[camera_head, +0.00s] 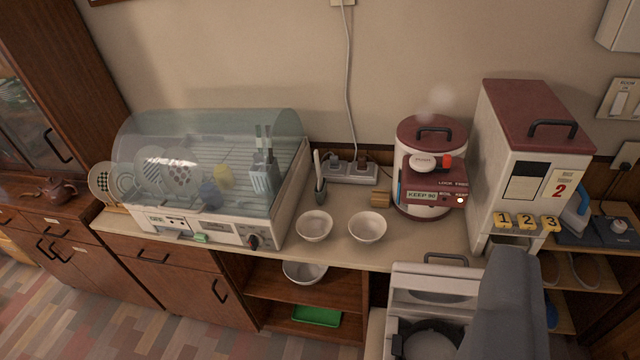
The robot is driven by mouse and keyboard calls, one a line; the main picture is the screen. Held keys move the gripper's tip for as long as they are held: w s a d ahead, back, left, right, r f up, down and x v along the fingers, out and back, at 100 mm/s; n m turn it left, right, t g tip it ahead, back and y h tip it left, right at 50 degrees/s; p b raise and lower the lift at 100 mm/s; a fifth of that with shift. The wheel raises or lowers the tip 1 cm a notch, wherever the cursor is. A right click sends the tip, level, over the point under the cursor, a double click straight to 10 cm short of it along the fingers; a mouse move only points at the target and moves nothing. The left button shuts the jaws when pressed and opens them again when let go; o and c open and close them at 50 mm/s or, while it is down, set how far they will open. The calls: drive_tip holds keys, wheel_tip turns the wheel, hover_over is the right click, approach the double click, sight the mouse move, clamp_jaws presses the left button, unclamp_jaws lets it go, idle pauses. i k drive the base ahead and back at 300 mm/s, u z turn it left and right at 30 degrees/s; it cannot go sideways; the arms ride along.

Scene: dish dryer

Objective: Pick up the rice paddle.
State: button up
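A slim white upright thing (317,163), which looks like the rice paddle, stands in a small dark holder (320,194) on the counter. It is just right of the dish dryer (213,165) and behind two white bowls. Its lower end is hidden in the holder. A grey rounded shape (510,300) at the lower right looks like part of my arm or gripper. It is well apart from the paddle, nearer to me. No clear pair of fingertips shows, so I cannot tell whether my gripper is open or shut.
Two white bowls (314,226) (367,227) stand at the counter's front. A power strip (349,173) with a hanging cord is behind. A red-and-white rice cooker (431,150) and a tall rice dispenser (522,150) stand right. A white handled appliance (432,275) is in front.

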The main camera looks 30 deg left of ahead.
sight(320, 185)
drive_tip(key=k, duration=0.55)
drive_tip(key=u, duration=0.4)
drive_tip(key=i, duration=0.55)
drive_tip(key=u, duration=0.6)
drive_tip(key=i, duration=1.9)
drive_tip(key=z, duration=0.5)
